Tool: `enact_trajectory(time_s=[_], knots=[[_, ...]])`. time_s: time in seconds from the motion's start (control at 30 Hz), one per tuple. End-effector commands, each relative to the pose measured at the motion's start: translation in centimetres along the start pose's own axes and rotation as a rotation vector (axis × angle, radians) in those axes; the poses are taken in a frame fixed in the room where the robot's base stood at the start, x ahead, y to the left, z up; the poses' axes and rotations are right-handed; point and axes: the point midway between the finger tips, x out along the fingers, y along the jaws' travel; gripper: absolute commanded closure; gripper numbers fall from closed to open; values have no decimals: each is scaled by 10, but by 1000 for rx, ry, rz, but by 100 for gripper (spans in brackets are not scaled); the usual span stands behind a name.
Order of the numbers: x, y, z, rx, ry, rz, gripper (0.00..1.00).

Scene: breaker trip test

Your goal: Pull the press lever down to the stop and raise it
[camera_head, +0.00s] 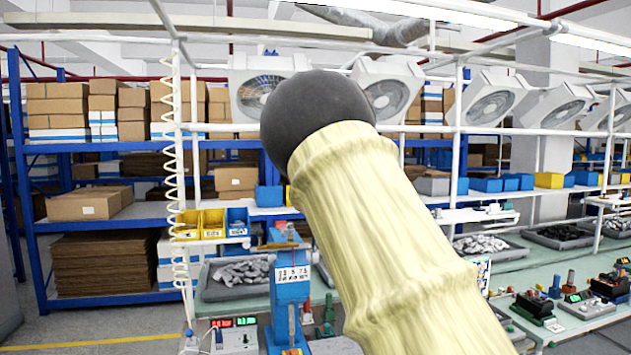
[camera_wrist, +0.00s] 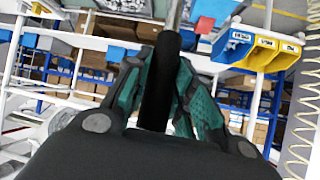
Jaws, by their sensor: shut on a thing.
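The blue press (camera_head: 291,292) stands upright on the green bench, low in the middle of the head view, with a number label on its front. My own pale arm covers the area right of it, and my gripper is hidden there. In the wrist view my gripper (camera_wrist: 165,62) has its dark, teal-padded fingers closed on both sides of the black handle of the press lever (camera_wrist: 158,92). A thin grey rod continues beyond the handle at the top of the picture. The lever's joint with the press and its stop cannot be made out.
A small control box with red and green displays (camera_head: 232,336) stands left of the press. Yellow and blue bins (camera_head: 212,223) hang behind it, beside a coiled hose (camera_head: 172,160). Grey trays of parts (camera_head: 235,283) and several small devices (camera_head: 535,306) occupy the bench.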

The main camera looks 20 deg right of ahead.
Motion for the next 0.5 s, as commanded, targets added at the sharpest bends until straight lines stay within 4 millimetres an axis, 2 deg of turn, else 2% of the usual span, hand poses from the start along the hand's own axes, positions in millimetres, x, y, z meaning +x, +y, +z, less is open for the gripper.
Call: enact_trajectory(time_s=[0.33, 0.37, 0.43, 0.5], knots=[[1, 0, 1, 0, -2, 0, 100], [1, 0, 1, 0, -2, 0, 70], [1, 0, 1, 0, -2, 0, 57], [1, 0, 1, 0, -1, 0, 54]])
